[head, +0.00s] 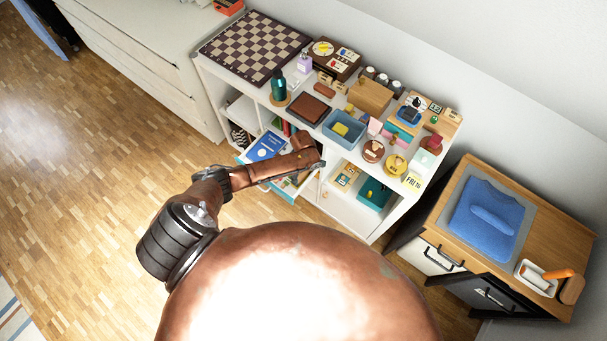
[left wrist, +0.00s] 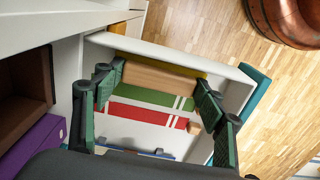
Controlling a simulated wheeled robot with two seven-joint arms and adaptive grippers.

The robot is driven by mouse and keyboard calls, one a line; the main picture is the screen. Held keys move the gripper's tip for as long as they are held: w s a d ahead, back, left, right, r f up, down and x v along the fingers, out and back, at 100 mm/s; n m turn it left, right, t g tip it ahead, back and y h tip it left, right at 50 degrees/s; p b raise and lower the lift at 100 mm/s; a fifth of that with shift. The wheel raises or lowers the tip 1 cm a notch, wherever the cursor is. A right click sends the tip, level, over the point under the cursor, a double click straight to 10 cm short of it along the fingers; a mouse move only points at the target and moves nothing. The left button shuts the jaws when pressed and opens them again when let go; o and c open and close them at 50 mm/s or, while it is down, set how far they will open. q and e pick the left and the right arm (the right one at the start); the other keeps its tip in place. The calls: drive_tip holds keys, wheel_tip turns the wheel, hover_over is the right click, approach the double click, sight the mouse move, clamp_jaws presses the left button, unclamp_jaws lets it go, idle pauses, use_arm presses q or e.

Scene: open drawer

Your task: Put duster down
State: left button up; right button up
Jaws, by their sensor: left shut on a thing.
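My left gripper (head: 306,168) is over the open drawer (head: 240,160) of the white shelf unit in the head view. In the left wrist view my gripper's two dark green fingers (left wrist: 160,88) are spread wide and shut on the ends of a light wooden block, which I take to be the duster (left wrist: 163,78). The duster is inside the outline of the white-walled drawer (left wrist: 165,48); I cannot tell whether it touches the drawer's contents. My arm hides the duster in the head view. My right gripper is not in view.
Green (left wrist: 150,97) and red (left wrist: 147,115) striped items lie in the drawer, and a blue book (head: 266,147) lies at its left end. The shelf top is crowded, with a chessboard (head: 255,47) and a blue bin (head: 344,128). A wooden-topped cabinet (head: 455,190) stands at right.

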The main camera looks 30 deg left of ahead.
sight(303, 176)
use_arm(q)
drive_tip(key=shift+f, duration=0.1)
drive_tip(key=o, duration=1)
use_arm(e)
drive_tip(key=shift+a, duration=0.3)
use_arm(q)
wheel_tip(303, 176, up, 12)
drive_tip(key=p, duration=0.4)
drive_tip(key=shift+r, duration=0.2)
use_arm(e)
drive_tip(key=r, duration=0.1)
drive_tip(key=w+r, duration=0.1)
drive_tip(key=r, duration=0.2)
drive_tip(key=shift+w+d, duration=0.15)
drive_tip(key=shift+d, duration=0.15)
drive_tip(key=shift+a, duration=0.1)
